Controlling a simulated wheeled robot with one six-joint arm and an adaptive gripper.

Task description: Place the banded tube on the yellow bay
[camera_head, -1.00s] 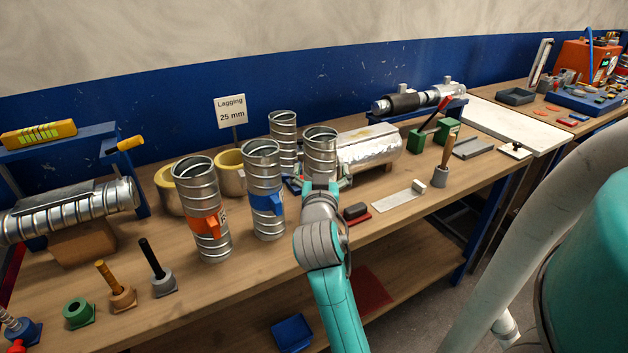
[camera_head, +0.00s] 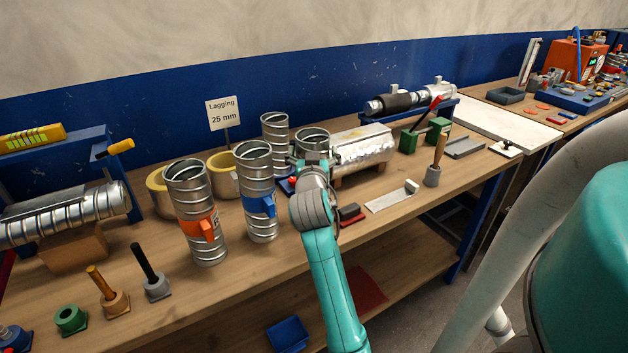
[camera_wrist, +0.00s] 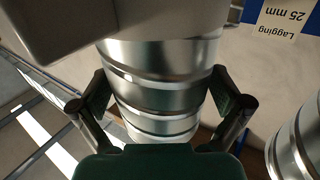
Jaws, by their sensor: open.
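A silver spiral-ridged tube (camera_head: 311,143) stands on the bench behind my gripper (camera_head: 314,170), which hides its lower part. In the wrist view the same tube (camera_wrist: 160,88) lies between the two spread fingers of my gripper (camera_wrist: 163,95). The fingers are open, one on each side; I cannot tell whether either touches. Other upright tubes have an orange band (camera_head: 200,228) and a blue band (camera_head: 262,205), and a plain one (camera_head: 275,132) stands behind. I cannot tell for sure which is the banded tube. I cannot make out a yellow bay.
Yellow-lined lagging rings (camera_head: 222,175) stand behind the tubes, beside a sign (camera_head: 223,113). A foil-wrapped duct (camera_head: 362,148) lies close right of my gripper. A brush (camera_head: 436,165) and a light strip (camera_head: 390,198) are farther right. Bare wood runs along the front edge.

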